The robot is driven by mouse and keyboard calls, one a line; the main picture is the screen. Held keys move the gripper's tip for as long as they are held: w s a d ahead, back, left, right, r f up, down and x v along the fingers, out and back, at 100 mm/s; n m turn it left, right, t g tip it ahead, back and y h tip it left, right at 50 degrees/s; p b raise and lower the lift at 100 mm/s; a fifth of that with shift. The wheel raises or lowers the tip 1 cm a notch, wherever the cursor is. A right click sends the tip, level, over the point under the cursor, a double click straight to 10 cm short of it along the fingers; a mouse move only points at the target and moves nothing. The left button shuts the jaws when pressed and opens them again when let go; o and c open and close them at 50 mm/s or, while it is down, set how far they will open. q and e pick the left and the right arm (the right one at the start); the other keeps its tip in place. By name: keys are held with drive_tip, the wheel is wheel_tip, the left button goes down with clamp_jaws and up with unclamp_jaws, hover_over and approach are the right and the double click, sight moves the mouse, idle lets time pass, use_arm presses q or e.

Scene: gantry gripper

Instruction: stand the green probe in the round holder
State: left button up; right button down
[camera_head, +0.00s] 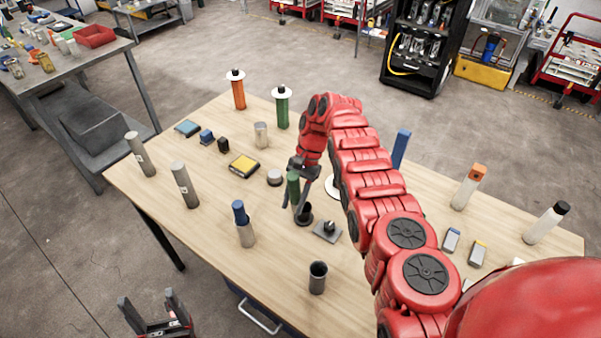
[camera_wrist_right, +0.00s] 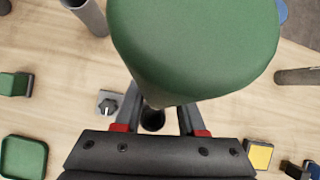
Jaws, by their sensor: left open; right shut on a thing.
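The green probe (camera_head: 293,186) is upright in my right gripper (camera_head: 300,178), whose fingers are shut on it. In the right wrist view the probe (camera_wrist_right: 195,45) is large, and its narrow end is near the fingers (camera_wrist_right: 160,122). The dark round holder (camera_head: 304,216) stands on the table just below the probe. Its dark opening (camera_wrist_right: 152,122) shows between the fingers in the right wrist view. I cannot tell whether the probe's lower end is inside it or just above. My left gripper (camera_head: 155,318) is open and empty, off the table's front left edge.
A grey block with a knob (camera_head: 328,231) lies right beside the holder. A dark open cup (camera_head: 317,277) and a blue-topped cylinder (camera_head: 243,224) stand nearby. Another green cylinder with a white disc (camera_head: 282,110) stands at the back. My right arm covers the table's middle right.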

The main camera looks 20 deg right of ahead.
drive_tip(key=shift+w+d+r+m+y+p, duration=0.35)
drive_tip(key=shift+w+r+m+y+p, duration=0.15)
drive_tip(key=shift+m+p, duration=0.4)
drive_tip(key=shift+a+f+t, duration=0.1)
drive_tip(key=shift+a+t, duration=0.05)
drive_tip(key=shift+t, duration=0.15)
drive_tip(key=shift+a, duration=0.15)
drive_tip(key=shift+a+r+m+y, duration=0.2)
drive_tip(key=shift+r+m+y, duration=0.1)
drive_tip(key=shift+m, duration=0.2)
